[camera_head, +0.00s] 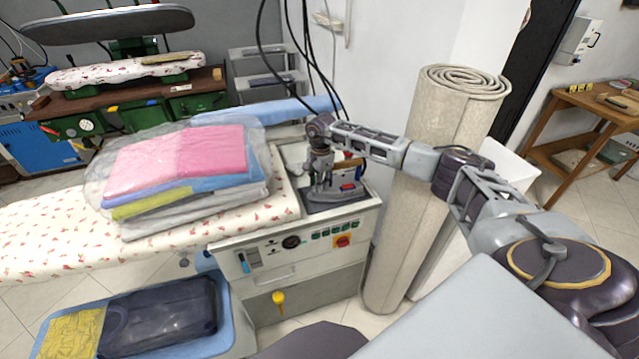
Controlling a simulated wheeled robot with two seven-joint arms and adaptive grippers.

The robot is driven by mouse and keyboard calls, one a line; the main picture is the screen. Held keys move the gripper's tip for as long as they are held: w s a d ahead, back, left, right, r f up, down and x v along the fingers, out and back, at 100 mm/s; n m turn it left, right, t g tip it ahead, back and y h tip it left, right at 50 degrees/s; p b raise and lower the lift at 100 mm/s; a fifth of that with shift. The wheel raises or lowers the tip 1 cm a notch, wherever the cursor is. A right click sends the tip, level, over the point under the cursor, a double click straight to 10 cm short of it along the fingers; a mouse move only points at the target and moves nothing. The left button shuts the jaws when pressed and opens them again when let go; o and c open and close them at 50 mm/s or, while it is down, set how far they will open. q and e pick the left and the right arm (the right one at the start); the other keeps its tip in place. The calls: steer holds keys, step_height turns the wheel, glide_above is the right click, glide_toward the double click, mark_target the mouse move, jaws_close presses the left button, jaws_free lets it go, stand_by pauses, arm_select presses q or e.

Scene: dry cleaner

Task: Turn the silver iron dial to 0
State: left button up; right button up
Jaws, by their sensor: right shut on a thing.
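The silver iron (345,193) stands on the right end of the ironing station, on a dark rest. My right gripper (322,184) reaches in from the right and points down over the left part of the iron. It is shut on a part of the iron, which looks to be its dial; the fingers hide the dial, so its setting cannot be read. My left gripper is not in view.
Folded clothes in clear plastic (180,165) lie on the flowered board left of the iron. A rolled carpet (432,150) stands close under my right arm. Dark cables hang behind the iron. A blue tub (235,330) is below the board.

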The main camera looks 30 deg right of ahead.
steer(key=shift+a, duration=0.1)
steer(key=o, duration=1.1)
steer(key=shift+c, duration=0.2)
steer(key=shift+r, duration=0.8)
step_height(320, 180, up, 10)
steer(key=shift+s+r, duration=0.2)
steer(key=shift+s, duration=0.1)
